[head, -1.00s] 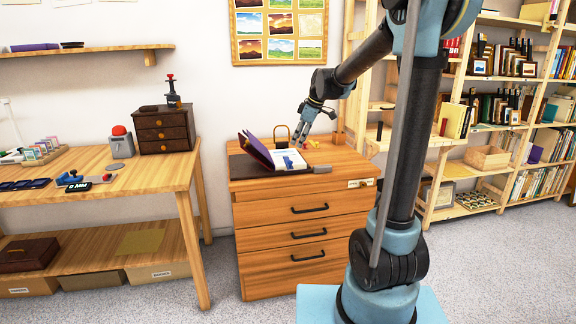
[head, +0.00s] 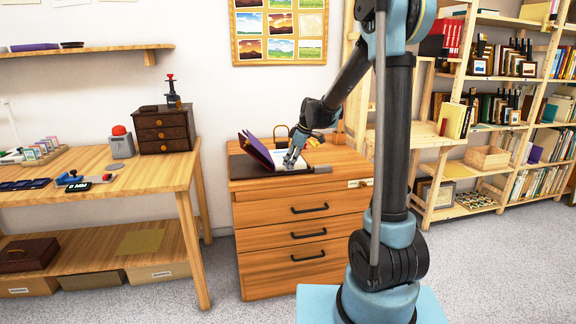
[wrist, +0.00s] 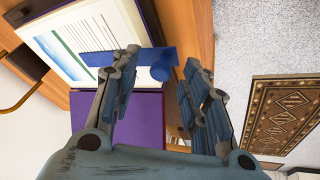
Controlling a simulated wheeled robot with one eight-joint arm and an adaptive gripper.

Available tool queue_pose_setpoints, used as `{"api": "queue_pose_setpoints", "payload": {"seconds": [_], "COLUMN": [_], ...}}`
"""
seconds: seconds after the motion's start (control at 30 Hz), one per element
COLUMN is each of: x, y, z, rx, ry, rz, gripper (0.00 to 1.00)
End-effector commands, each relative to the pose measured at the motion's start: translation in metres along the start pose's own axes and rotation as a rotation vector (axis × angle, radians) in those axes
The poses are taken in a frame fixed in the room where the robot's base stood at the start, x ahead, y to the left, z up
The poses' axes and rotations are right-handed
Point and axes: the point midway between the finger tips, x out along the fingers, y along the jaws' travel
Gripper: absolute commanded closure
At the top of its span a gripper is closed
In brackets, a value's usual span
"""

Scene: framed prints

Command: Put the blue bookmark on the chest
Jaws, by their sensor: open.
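The blue bookmark (wrist: 128,57) lies across the page of an open book (wrist: 78,35) with a purple cover, and a round blue knob (wrist: 161,70) stands at its end. The book (head: 257,149) lies on the wooden chest of drawers (head: 303,208). My gripper (head: 289,163) is low over the book and hides the bookmark in the head view. In the wrist view, my gripper (wrist: 163,62) is open, with its fingers on either side of the knob. Contact cannot be told. A small dark chest (head: 164,130) with drawers stands on the table at left.
The wooden table (head: 150,172) left of the drawers holds a red-topped device (head: 121,143) and stamps. A wire loop (head: 281,132) stands behind the book. Shelves (head: 490,150) fill the right side. A brown patterned panel (wrist: 290,112) shows at right in the wrist view.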

Motion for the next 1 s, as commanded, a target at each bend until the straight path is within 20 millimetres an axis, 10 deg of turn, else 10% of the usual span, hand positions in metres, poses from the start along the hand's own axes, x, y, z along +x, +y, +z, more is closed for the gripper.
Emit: {"api": "queue_pose_setpoints", "payload": {"seconds": [0.37, 0.53, 1.0], "x": [0.0076, 0.0074, -0.0004], "y": [0.0001, 0.0001, 0.0014], "z": [0.0001, 0.0001, -0.0029], "rx": [0.001, 0.001, 0.001], "ry": [0.0, 0.0, 0.0], "rz": [0.0, 0.0, 0.0], "gripper": [0.61, 0.99, 1.0]}}
